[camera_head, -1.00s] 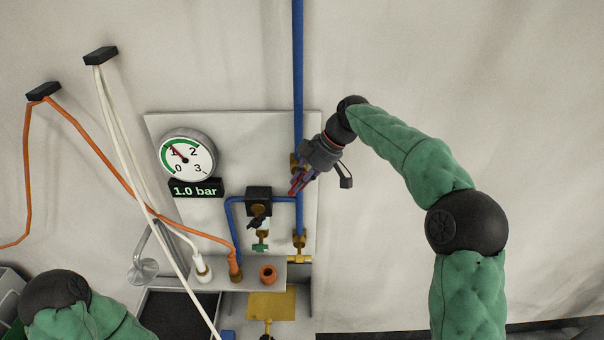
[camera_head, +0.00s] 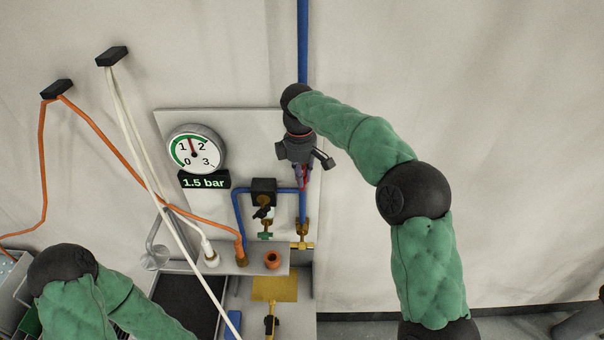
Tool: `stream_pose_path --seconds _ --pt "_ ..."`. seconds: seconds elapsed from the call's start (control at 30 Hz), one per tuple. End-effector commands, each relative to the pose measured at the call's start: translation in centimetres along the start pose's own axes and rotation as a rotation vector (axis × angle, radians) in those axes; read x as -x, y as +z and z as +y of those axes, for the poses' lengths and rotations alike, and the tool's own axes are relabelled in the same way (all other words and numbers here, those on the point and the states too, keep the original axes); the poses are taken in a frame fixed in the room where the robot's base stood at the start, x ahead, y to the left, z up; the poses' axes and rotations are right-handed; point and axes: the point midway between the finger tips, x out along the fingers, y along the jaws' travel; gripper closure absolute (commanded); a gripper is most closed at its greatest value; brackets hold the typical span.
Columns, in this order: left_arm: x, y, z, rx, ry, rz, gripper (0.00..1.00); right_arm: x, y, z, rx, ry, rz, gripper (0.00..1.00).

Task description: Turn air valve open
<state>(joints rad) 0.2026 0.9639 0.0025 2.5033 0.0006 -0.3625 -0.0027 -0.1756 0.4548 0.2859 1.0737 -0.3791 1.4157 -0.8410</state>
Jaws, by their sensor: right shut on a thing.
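My right gripper (camera_head: 302,172) is at the blue vertical air pipe (camera_head: 303,50), shut on the red air valve handle (camera_head: 304,184). The handle now points down along the pipe, and the gripper hides most of it and the valve body. The round gauge (camera_head: 195,149) on the grey panel has its needle between 1 and 2, and the display (camera_head: 204,182) below it reads 1.5 bar. My left arm shows at the lower left, but its gripper is out of view.
A black regulator (camera_head: 263,185) with brass fittings is left of the valve. An orange hose (camera_head: 120,175) and white hoses (camera_head: 137,150) hang from black wall hooks and cross left of the panel. A ledge (camera_head: 255,262) with hose ports juts out below. The wall at right is clear.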

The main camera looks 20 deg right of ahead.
Motion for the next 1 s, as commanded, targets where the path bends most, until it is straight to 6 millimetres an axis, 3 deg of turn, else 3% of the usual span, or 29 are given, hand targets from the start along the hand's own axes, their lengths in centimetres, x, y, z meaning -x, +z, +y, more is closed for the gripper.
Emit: stream_pose_path --seconds 0.37,0.4,0.47,0.83,1.0 --pt "0.0 0.0 0.0 0.000 0.000 0.000 0.32 -0.6 0.1 -0.2 0.003 -0.010 -0.014 1.00" --pt "0.0 0.0 0.0 0.000 0.000 0.000 0.32 -0.6 0.1 -0.2 0.003 -0.010 -0.014 0.76" --pt "0.0 0.0 0.0 0.000 0.000 0.000 0.32 -0.6 0.1 -0.2 0.003 -0.010 -0.013 0.59" --pt "0.0 0.0 0.0 0.000 0.000 0.000 0.32 0.0 0.0 -0.1 0.001 -0.003 -0.007 0.58" --pt "0.0 0.0 0.0 0.000 0.000 0.000 0.32 1.6 0.0 0.0 0.001 -0.001 -0.005 0.58"
